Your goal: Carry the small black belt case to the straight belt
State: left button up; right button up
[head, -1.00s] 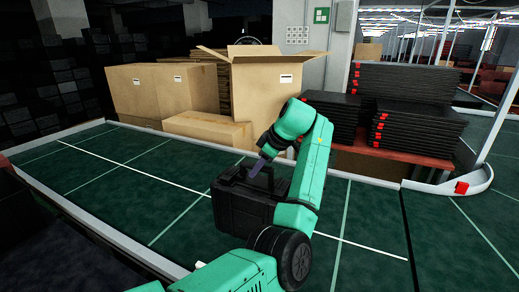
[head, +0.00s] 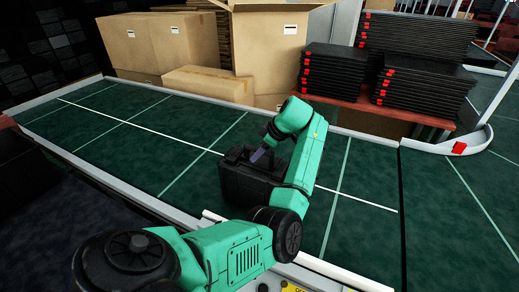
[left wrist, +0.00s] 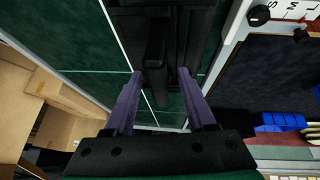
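The small black belt case (head: 243,186) stands upright on the green belt (head: 165,150), handle up. My left gripper (head: 262,152) is over its top, at the handle. In the left wrist view the two purple fingers (left wrist: 160,76) are spread apart, with the case's dark handle (left wrist: 156,50) between and just beyond their tips. I see a gap on both sides, so the gripper is open. My left forearm hides the case's right side. The belt section under the case looks straight-edged. My right gripper is not in view.
Cardboard boxes (head: 170,44) stand behind the belt. Stacks of black trays (head: 420,92) sit on a red table at the back right. Right of a seam, another green belt section (head: 460,215) has a curved rail corner. The belt left of the case is clear.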

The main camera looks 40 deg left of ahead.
pick_arm(q)
jog(key=shift+d+r, duration=0.15)
jog(key=shift+r, duration=0.1)
jog(key=b+v, duration=0.3)
jog(key=v, duration=0.8)
jog(key=shift+r+b, duration=0.25)
jog(key=shift+b, duration=0.1)
jog(key=shift+d+f, duration=0.1)
jog(key=shift+d, duration=0.05)
